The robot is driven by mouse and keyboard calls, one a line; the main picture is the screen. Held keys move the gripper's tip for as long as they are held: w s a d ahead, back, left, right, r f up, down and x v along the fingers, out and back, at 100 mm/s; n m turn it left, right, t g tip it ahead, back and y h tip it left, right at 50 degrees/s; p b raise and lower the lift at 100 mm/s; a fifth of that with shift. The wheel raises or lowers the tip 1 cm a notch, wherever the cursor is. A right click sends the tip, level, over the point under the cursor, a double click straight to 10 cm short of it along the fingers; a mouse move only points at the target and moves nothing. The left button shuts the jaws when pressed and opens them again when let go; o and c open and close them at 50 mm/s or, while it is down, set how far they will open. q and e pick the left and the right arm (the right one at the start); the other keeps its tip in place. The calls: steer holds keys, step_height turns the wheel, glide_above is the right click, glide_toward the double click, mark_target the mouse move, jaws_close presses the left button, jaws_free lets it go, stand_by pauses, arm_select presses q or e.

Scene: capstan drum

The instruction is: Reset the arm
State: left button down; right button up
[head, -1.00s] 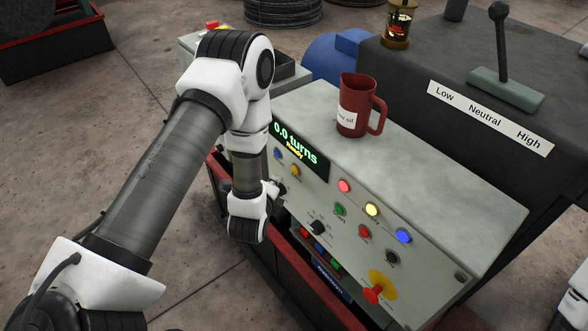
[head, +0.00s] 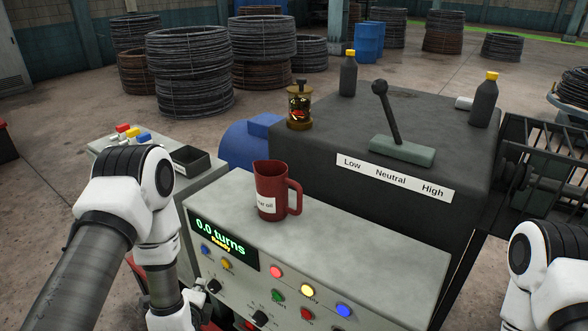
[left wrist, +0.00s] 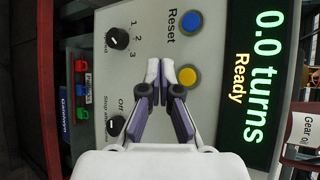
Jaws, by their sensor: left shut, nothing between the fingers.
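The control panel's display (head: 222,240) reads "0.0 turns" and "Ready". A blue button (left wrist: 191,22) sits beside the "Reset" label in the left wrist view, with a yellow button (left wrist: 188,76) next to it. Both also show below the display in the head view, the blue one (head: 205,250) left of the yellow one (head: 226,263). My left gripper (left wrist: 160,70) is shut and empty in front of the panel, its fingertips pictured beside the yellow button. Whether it touches the panel I cannot tell. My right arm shows at the right edge, but its gripper is out of frame.
A red oil jug (head: 270,190) stands on the console top. Behind it are a lever (head: 388,115) above a Low/Neutral/High label (head: 394,178), an oiler (head: 299,108) and dark bottles (head: 484,100). Black knobs (left wrist: 117,38) are on the panel. Wire coils stand behind on open floor.

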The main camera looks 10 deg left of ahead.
arm_select(q)
steer(key=s+d+f+n+g+h+b, duration=0.2)
steer(key=s+d+f+g+b, duration=0.25)
steer(key=s+f, duration=0.7)
steer(key=s+d+f+n+g+h, duration=0.1)
steer(key=s+d+f+n+g, duration=0.1)
steer(key=s+n, duration=0.5)
steer(key=s+d+f+n+g, duration=0.2)
steer(key=s+f+n+g, duration=0.2)
steer(key=n, duration=0.5)
steer(key=s+g, duration=0.2)
steer(key=s, duration=0.1)
steer(key=shift+s+d+n+h, duration=0.2)
steer(key=shift+s+n+h, duration=0.15)
steer(key=shift+n+h, duration=0.05)
steer(key=c, duration=1.8)
jaws_free()
steer(key=shift+f, duration=0.1)
steer(key=shift+c, duration=0.2)
